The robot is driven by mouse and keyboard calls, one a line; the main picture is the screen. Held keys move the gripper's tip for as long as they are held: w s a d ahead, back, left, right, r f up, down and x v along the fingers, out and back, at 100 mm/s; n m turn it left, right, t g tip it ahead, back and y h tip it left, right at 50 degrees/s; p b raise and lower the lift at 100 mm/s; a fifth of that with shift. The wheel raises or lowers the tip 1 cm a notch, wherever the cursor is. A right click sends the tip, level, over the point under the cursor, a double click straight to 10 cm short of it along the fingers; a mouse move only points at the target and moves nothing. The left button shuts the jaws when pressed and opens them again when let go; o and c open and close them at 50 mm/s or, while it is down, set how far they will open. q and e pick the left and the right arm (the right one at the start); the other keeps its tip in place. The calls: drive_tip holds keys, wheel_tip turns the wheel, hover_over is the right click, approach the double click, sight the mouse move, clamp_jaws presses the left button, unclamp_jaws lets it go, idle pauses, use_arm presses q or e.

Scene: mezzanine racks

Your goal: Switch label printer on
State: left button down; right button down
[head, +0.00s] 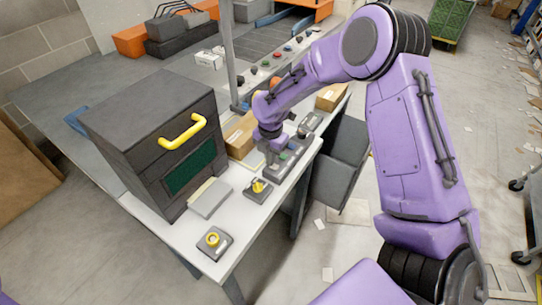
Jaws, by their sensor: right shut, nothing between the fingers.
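A large dark grey machine (150,120) with a yellow handle (183,131) and a dark green panel (190,166) stands on the white bench; it may be the label printer, but I see no readable name. A grey box with a yellow knob (258,186) and another with a round yellow button (213,240) sit nearer the front. My left gripper is out of view.
A light grey flat block (210,197) lies beside the machine. Cardboard boxes (241,135) stand behind my right gripper. A grey post (229,60) rises behind the machine. Grey bins (340,160) hang by the bench's right side. Papers litter the floor to the right.

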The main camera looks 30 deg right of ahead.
drive_tip(key=shift+s+d+r+p, duration=0.2)
drive_tip(key=shift+s+r+p, duration=0.05)
drive_tip(key=shift+s+p, duration=0.3)
drive_tip(key=shift+s+d, duration=0.15)
drive_tip(key=shift+s, duration=0.05)
drive_tip(key=r+p, duration=0.1)
drive_tip(key=p, duration=0.1)
drive_tip(key=r+p, duration=0.3)
drive_tip(key=r, duration=0.1)
drive_tip(key=shift+w+r+p, duration=0.1)
drive_tip(key=shift+w+p, duration=0.25)
drive_tip(key=shift+p, duration=0.05)
drive_tip(key=shift+w+r+b, duration=0.2)
drive_tip(key=shift+r+b, duration=0.05)
drive_tip(key=shift+b, duration=0.9)
wheel_tip(320, 180, up, 8)
drive_tip(key=b, duration=0.1)
drive_tip(key=shift+w+a+b, duration=0.3)
drive_tip(key=shift+w+a, duration=0.15)
